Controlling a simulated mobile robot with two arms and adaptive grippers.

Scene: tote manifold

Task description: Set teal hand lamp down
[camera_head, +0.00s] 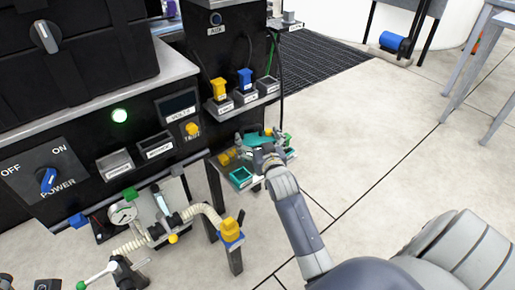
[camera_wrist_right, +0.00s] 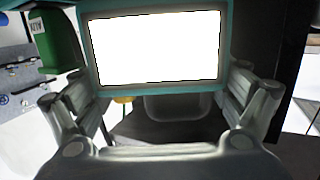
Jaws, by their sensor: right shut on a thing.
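The teal hand lamp (camera_head: 252,138) is in my right gripper (camera_head: 264,148), over the small shelf at the right of the black rig in the head view. In the right wrist view the lamp (camera_wrist_right: 155,48) fills the upper middle, with a bright white panel in a teal frame. The fingers of my right gripper (camera_wrist_right: 158,92) stand on both sides of it and are shut on it. The head view shows the lamp small and partly covered by the gripper, so I cannot tell whether it touches the shelf. My left gripper is not in view.
A teal-edged tray (camera_head: 241,177) sits at the shelf's front. Labelled bins with yellow and blue connectors (camera_head: 245,80) stand just above and behind. A hose and gauge (camera_head: 123,213) are at lower left. Open floor (camera_head: 370,130) lies to the right.

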